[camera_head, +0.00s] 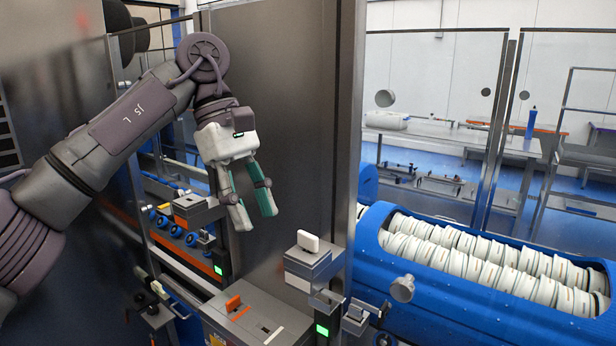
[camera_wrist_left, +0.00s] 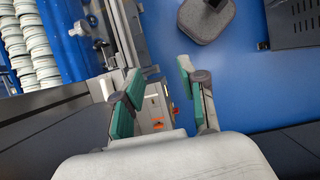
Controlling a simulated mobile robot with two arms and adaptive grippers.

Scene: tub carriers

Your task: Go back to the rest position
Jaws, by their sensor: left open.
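My left gripper (camera_head: 252,208) hangs from the raised left arm in front of a dark metal panel, fingers pointing down. Its green-padded fingers are apart and nothing is between them. The left wrist view shows the same open gripper (camera_wrist_left: 160,95), with blue floor and a small station with an orange part beyond the fingers. My right gripper is in neither view.
A blue carrier (camera_head: 385,238) filled with rows of white tubs stands at the right. A grey box with an orange switch (camera_head: 255,318) and a metal fixture (camera_head: 312,262) lie below the gripper. Clear panels and tables (camera_head: 460,135) stand behind.

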